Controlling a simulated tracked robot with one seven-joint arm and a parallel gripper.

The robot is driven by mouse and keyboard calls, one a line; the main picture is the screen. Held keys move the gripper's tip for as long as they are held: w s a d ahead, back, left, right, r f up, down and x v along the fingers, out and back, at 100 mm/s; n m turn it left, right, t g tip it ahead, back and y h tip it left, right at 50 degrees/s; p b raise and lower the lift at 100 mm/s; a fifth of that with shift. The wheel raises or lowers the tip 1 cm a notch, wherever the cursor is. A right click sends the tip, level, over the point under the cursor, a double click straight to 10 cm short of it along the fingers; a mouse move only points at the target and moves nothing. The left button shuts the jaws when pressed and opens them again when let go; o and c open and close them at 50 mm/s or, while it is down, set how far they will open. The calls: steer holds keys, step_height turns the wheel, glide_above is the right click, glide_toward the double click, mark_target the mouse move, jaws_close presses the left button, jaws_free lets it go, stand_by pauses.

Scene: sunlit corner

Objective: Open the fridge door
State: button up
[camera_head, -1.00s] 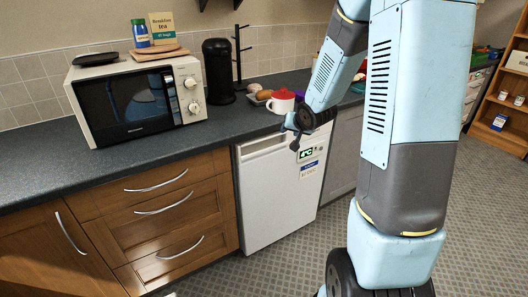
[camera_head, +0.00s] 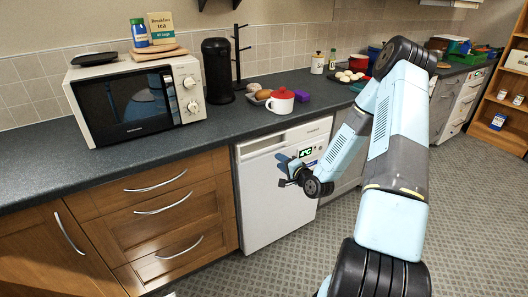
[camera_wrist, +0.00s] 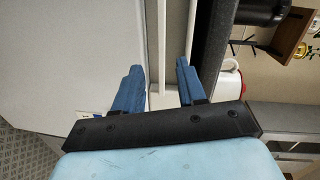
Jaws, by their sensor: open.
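The white fridge (camera_head: 265,205) stands under the counter, right of the wooden drawers, and its door appears shut. A recessed strip (camera_head: 262,146) runs along its top front. My gripper (camera_head: 281,169) is in front of the upper right part of the door, below the counter edge. In the wrist view my gripper (camera_wrist: 157,68) is open with two blue fingers and nothing between them but the view of the fridge front. The door face (camera_wrist: 70,45) fills the left there, with the top strip between the fingertips. I cannot tell whether the fingers touch it.
The dark counter (camera_head: 225,125) overhangs the fridge. Carpeted floor (camera_head: 260,270) is open in front of the fridge.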

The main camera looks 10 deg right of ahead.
mark_target(265, 149)
steer(key=w+a, duration=0.1)
steer(key=w, duration=0.3)
steer(key=w+a+f+m+t, duration=0.1)
steer(key=w, duration=0.3)
steer(key=w+a+m, duration=0.1)
steer(key=w, duration=0.3)
steer(key=shift+w+a+f+t, duration=0.25)
steer(key=shift+a+t, duration=0.05)
steer(key=shift+a, duration=0.1)
steer(key=shift+c, duration=0.4)
jaws_close()
